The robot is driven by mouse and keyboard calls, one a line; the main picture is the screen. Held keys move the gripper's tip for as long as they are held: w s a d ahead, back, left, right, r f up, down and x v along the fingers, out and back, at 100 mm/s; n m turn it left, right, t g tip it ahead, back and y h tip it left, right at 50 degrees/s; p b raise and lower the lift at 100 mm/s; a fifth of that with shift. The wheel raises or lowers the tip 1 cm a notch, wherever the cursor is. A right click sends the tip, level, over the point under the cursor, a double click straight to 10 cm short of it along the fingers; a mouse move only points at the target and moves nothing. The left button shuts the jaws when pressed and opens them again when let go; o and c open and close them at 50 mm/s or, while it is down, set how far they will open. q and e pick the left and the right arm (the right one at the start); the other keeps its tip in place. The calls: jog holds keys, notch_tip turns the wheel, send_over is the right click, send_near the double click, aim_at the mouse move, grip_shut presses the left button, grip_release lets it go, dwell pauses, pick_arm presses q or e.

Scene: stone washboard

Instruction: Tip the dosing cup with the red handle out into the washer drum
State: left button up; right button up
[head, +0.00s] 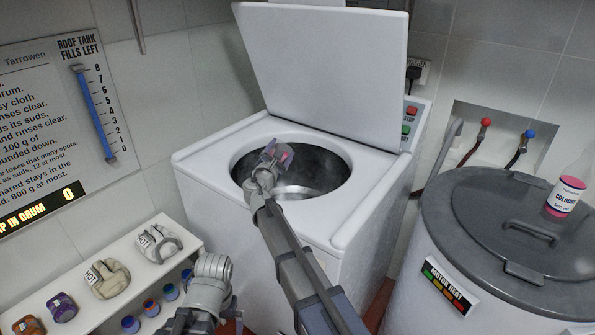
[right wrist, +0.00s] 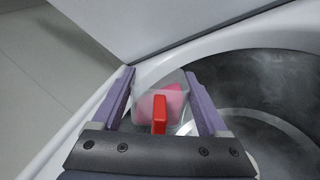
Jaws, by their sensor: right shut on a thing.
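The dosing cup (right wrist: 174,98) is clear, with pink contents and a red handle (right wrist: 159,115). In the right wrist view it sits between the two purple fingers of my right gripper (right wrist: 164,100), which is shut on it. In the head view my right gripper (head: 274,155) holds the cup (head: 287,159) over the left part of the washer drum opening. I cannot tell how far the cup is tilted. The washer drum (head: 325,165) is dark and round, under a raised white lid. Part of my left arm shows low in the head view; its gripper (head: 212,262) shows no clear fingertips.
The raised lid (head: 325,70) stands behind the opening. A white shelf (head: 120,255) with cloth bundles and small jars is at lower left. Red and blue taps are on the back wall.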

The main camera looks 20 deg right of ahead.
jog(key=shift+s+d+r+m, duration=0.1)
jog(key=shift+s+d+m, duration=0.05)
jog(key=shift+d+m, duration=0.15)
jog(key=shift+s+a+m, duration=0.8)
jog(key=shift+s+a, duration=0.55)
jog(key=shift+s, duration=1.45)
jog(key=shift+m, duration=0.9)
jog(key=shift+r+p+x, duration=0.2)
jog(key=shift+x, duration=1.35)
jog(key=shift+r+p+x, duration=0.15)
jog(key=shift+p+x, duration=0.05)
jog(key=shift+x, duration=1.4)
jog(key=shift+s+d+f, duration=0.1)
jog(key=shift+s+d, duration=0.05)
jog(key=shift+d+f+m+b, duration=0.1)
jog(key=shift+f+m+b, duration=0.45)
jog(key=shift+m, duration=0.25)
jog(key=shift+s+d+r+m, duration=0.15)
jog(key=shift+d+r+m, duration=0.05)
jog(key=shift+m, duration=0.7)
jog(key=s+a+r+m+p, duration=0.1)
jog(key=s+a+m, duration=0.1)
jog(key=s, duration=0.4)
jog(key=shift+r+p, duration=0.2)
jog(key=shift+p, duration=0.1)
jog(key=shift+s+d+f+m+b, duration=0.2)
jog(key=shift+f+m+b, duration=0.35)
jog(key=shift+m, duration=0.15)
